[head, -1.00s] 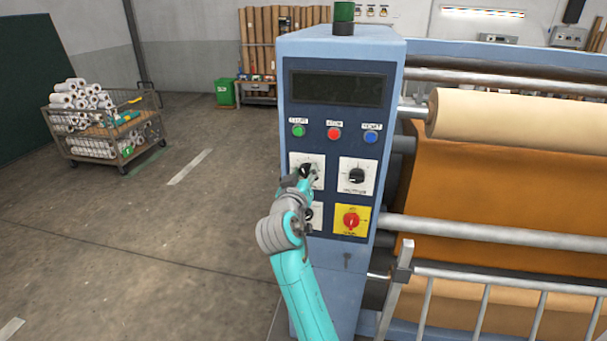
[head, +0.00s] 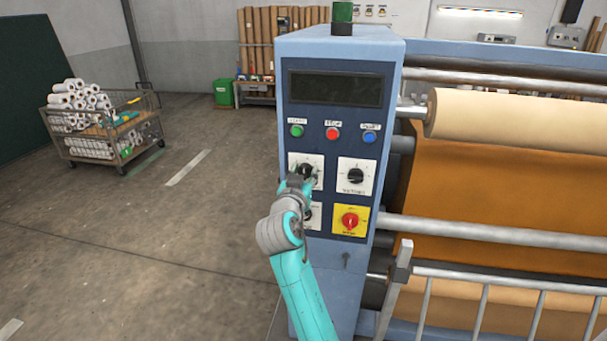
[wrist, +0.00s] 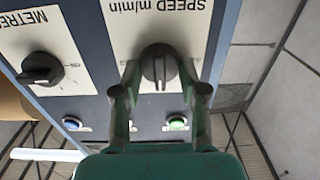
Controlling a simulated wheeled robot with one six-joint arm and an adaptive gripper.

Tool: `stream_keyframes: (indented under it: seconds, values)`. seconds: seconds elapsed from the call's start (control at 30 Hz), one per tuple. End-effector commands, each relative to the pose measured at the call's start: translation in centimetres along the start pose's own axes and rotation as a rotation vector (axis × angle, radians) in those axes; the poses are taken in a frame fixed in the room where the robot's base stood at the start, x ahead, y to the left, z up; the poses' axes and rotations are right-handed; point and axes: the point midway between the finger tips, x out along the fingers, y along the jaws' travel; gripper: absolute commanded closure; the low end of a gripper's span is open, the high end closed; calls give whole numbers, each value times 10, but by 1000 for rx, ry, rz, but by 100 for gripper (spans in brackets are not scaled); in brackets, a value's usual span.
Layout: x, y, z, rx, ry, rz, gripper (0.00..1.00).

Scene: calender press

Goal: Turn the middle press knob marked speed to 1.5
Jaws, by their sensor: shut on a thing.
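The black speed knob (wrist: 157,62) sits on a white plate (wrist: 118,35) that reads SPEED m/min, upside down in the wrist view. A pale pointer line on the knob runs toward the bottom of that picture, near the middle. The scale figures are too small or covered to read. My gripper (wrist: 162,88) is shut on the knob, with one finger on each side of it. In the head view the knob (head: 306,170) is at the upper left of the knob group, and my gripper (head: 304,182) partly covers it and its plate from below.
The metres knob (head: 355,176) is close on the right. A red switch on a yellow plate (head: 336,230) is below it. Green (head: 296,131), red (head: 332,133) and blue (head: 369,137) buttons are above. My arm partly hides another plate below the speed knob.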

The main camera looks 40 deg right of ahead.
Motion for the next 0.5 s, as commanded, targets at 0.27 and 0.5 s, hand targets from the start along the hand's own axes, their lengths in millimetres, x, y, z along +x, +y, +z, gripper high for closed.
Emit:
stream_keyframes:
  seconds: [0.27, 0.5]
  values:
    - [0, 0, 1, -2, -2, 0, 34]
    - [0, 0, 1, -2, -1, 0, 34]
